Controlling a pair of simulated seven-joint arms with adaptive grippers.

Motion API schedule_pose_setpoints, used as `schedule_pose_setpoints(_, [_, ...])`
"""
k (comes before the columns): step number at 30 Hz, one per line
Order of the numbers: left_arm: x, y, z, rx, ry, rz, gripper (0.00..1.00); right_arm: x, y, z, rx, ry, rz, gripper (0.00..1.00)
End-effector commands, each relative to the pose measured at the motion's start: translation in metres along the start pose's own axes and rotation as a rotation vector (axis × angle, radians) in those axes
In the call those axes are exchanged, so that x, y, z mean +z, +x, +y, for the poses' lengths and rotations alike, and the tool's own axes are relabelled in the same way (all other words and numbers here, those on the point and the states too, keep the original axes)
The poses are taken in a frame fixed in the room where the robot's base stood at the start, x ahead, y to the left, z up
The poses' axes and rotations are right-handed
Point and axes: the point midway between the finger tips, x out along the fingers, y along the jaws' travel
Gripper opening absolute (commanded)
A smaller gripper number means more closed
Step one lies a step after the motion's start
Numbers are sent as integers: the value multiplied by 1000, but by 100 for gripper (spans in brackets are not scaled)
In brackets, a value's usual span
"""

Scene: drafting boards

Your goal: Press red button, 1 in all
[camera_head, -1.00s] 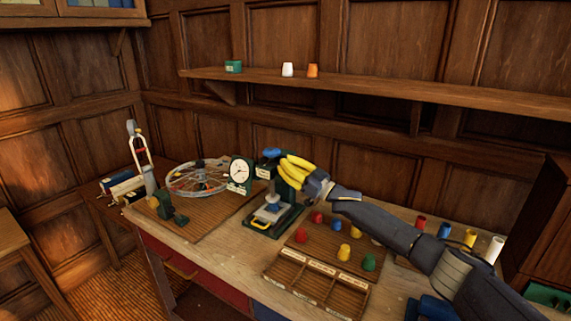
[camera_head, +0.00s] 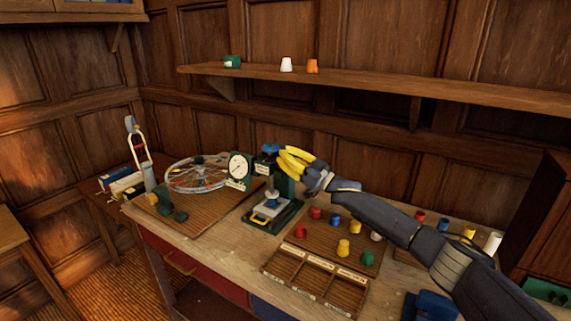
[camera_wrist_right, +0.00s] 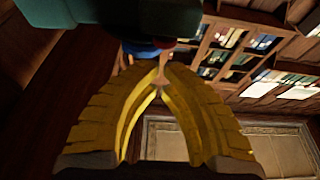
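Two small red pieces, one (camera_head: 315,213) and another (camera_head: 299,231), stand on the brown board among other coloured pieces; which one counts as a button I cannot tell. A dark green press (camera_head: 289,200) with a blue top (camera_head: 270,149) stands left of them, with a pale plate and a blue part at its base. My right gripper (camera_head: 281,157) has yellow fingers beside the top of the press; contact is unclear. In the wrist view its fingertips (camera_wrist_right: 162,82) come together with nothing clearly held, near a blue and red part (camera_wrist_right: 145,48). My left gripper is out of view.
A sectioned wooden tray (camera_head: 318,282) lies at the front of the bench. A white dial gauge (camera_head: 239,166) and a spoked wheel (camera_head: 197,174) stand left of the press. Several coloured spools, including a yellow one (camera_head: 469,232), stand at right. A shelf (camera_head: 380,87) runs above.

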Motion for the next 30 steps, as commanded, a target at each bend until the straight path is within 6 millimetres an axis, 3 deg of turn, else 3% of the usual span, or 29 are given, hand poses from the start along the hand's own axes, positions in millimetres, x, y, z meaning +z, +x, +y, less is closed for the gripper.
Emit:
schedule_pose_setpoints(1, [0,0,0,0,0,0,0,-9,2,0,-3,-2,3,0])
schedule_pose_setpoints(6, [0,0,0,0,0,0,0,-6,-37,1,0,0,1,0])
schedule_pose_setpoints(15, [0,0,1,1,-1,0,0,-7,-80,0,-2,1,4,0])
schedule_pose_setpoints(21, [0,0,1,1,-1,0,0,-7,-94,0,-2,0,4,0])
schedule_pose_setpoints(30, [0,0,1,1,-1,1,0,-8,-97,0,-2,0,5,0])
